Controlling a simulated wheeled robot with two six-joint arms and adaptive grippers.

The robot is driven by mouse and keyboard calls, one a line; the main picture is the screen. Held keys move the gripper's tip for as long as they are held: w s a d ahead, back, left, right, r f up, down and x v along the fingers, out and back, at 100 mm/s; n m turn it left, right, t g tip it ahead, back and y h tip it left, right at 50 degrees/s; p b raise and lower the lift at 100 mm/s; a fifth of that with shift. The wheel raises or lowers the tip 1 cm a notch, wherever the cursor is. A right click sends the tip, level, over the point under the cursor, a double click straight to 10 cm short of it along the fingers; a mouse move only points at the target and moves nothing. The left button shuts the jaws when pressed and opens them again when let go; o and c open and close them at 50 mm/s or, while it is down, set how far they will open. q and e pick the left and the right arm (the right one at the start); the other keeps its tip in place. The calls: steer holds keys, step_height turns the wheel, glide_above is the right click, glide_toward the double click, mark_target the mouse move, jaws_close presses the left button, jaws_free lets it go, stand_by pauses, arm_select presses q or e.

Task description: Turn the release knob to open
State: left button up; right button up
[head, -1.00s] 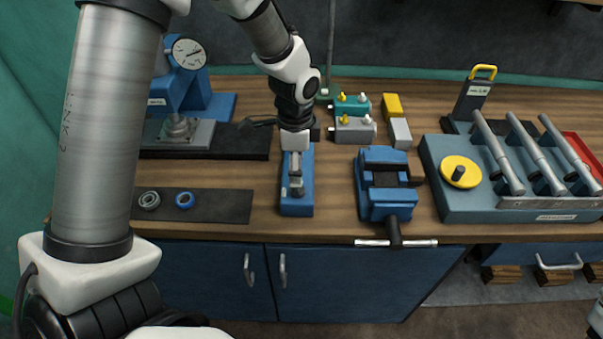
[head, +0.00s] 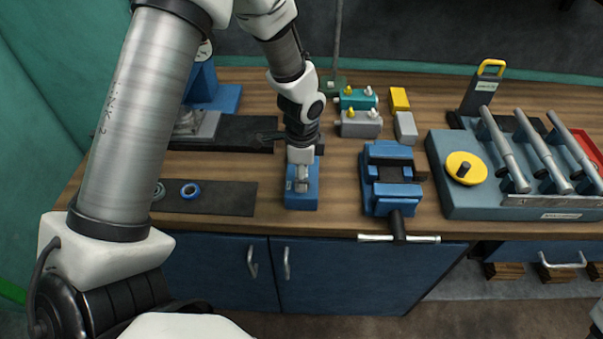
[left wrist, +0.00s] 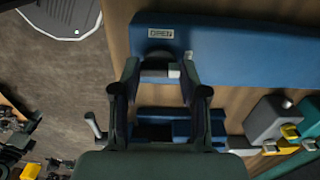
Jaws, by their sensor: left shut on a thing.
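The release knob is a small grey piece (head: 301,186) on a blue block (head: 313,196) that sits on the workbench. In the left wrist view, the blue block (left wrist: 240,52) carries an "OPEN" label, and the knob (left wrist: 159,67) lies between the two dark fingers. My left gripper (head: 301,173) comes down over the block and is shut on the knob. Its fingers also show in the left wrist view (left wrist: 160,75). The arm hides the back part of the block in the head view. My right gripper is not in view.
A blue vise (head: 388,190) stands right of the block. Teal (head: 356,98) and grey (head: 360,125) boxes stand behind.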

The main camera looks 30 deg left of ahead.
arm_select(q)
steer(key=shift+s+f+n, duration=0.1)
steer(key=shift+n, duration=0.2)
steer(key=n, duration=0.8)
steer(key=shift+f, duration=0.1)
steer(key=n+b, duration=0.1)
steer(key=n, duration=0.3)
steer(key=shift+n, duration=0.3)
steer(key=n+b, duration=0.1)
steer(key=n, duration=0.3)
steer(key=shift+n, duration=0.3)
steer(key=o, duration=1.1)
steer(key=shift+o, duration=0.2)
steer(key=shift+r, duration=0.2)
